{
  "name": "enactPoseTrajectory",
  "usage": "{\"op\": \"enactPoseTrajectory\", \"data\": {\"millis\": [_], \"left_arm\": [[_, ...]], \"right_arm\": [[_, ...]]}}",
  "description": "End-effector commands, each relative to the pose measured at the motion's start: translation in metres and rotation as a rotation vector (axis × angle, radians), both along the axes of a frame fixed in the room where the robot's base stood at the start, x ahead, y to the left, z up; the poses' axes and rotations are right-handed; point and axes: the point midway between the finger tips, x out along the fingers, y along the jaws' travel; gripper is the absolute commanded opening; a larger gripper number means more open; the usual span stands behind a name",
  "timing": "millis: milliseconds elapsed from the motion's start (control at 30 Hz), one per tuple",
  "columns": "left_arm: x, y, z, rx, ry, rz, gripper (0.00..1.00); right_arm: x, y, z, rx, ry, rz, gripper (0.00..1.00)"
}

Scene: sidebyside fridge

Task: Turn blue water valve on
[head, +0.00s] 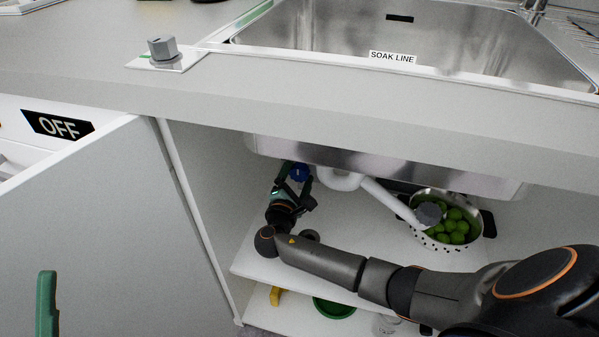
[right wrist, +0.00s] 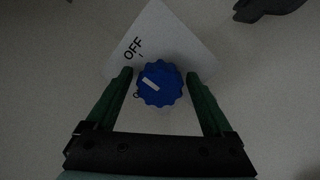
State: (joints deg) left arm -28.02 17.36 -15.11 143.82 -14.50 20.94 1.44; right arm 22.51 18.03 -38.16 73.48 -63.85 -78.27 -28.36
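The blue valve (head: 299,172) is a scalloped round knob under the sink, at the back left of the cabinet. In the right wrist view the blue valve (right wrist: 165,95) has a white stripe on its upper left. Behind it is a white plate (right wrist: 160,30) reading "OFF"; more lettering beside the left finger is mostly hidden. My right gripper (right wrist: 158,76) is open, its green fingers on either side of the knob with gaps showing. It also shows in the head view (head: 291,184). One green finger of my left gripper (head: 47,300) shows at the lower left; the rest is out of view.
A white drain pipe (head: 385,202) runs right of the valve, near a colander (head: 420,235) of green fruit. The sink (head: 480,180) hangs above. An open cabinet door (head: 100,230) stands left. A green bowl (head: 334,307) is on the lower shelf.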

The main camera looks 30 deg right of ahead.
Motion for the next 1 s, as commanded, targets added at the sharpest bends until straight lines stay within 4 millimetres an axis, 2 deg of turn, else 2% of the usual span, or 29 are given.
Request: {"op": "enactPoseTrajectory", "data": {"millis": [67, 700, 1000], "left_arm": [[0.0000, 0.0000, 0.0000, 0.000, 0.000, 0.000, 0.50], [-0.0001, -0.0001, -0.0001, -0.001, 0.000, -0.001, 0.50], [-0.0001, 0.0002, 0.0070, -0.003, 0.002, -0.002, 0.50]], "right_arm": [[0.0001, 0.0001, -0.0001, 0.000, 0.000, 0.000, 0.76], [0.0001, -0.0003, 0.0001, 0.000, 0.000, 0.000, 0.04], [0.0001, -0.0004, 0.0020, -0.025, 0.029, -0.001, 0.04]]}}
